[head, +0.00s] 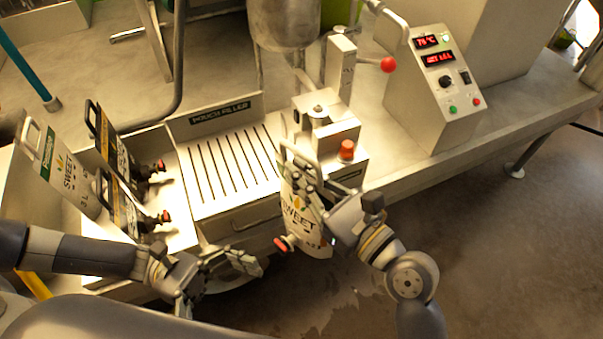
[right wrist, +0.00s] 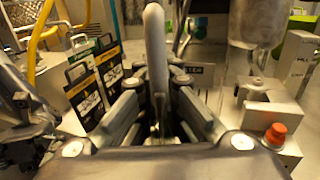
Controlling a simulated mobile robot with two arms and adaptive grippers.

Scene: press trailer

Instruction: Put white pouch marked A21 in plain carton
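A white pouch (head: 304,218) with a "SWEET" label, a carrying handle and a red cap hangs upright in front of the pouch filler. My left gripper (head: 250,264) looks open and empty, low and to the left of the held pouch. Another white pouch (head: 62,172) with a green label stands at the far left. I cannot make out a plain carton.
Two dark-fronted pouches (head: 112,140) with red-capped spouts stand in a pale bin (head: 180,222) at left. The slotted filler tray (head: 232,165) is empty. A press with an orange knob (head: 347,150) and a control box (head: 440,90) are at right. Open floor lies at lower right.

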